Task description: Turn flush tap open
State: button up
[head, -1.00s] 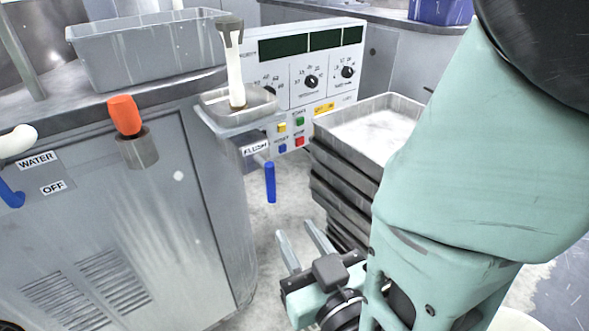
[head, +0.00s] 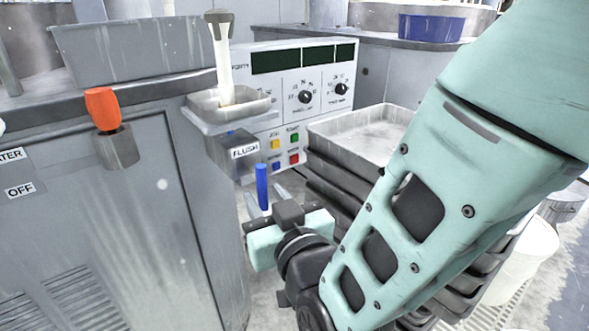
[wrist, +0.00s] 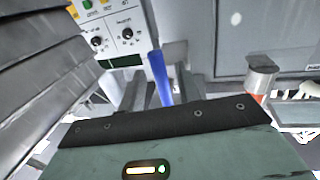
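The flush tap shows as a blue lever (head: 262,186) hanging roughly upright below a grey box with a FLUSH label (head: 245,151). My gripper (head: 265,194) is at the lever with its fingers apart, one on each side of it in the head view. In the wrist view the blue lever (wrist: 159,77) stands between the two grey fingers, with gaps beside it. No firm contact is visible, and I cannot tell whether one finger touches it. The lever's pivot is largely hidden.
A stack of grey trays (head: 318,190) stands close to the right of my gripper. The grey cabinet (head: 95,225) with an orange-handled valve (head: 103,108) is on the left. A drain basin (head: 205,106) sits above the flush box. The control panel (head: 300,85) is behind.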

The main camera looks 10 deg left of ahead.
jog(key=shift+x, duration=0.95)
grip_shut()
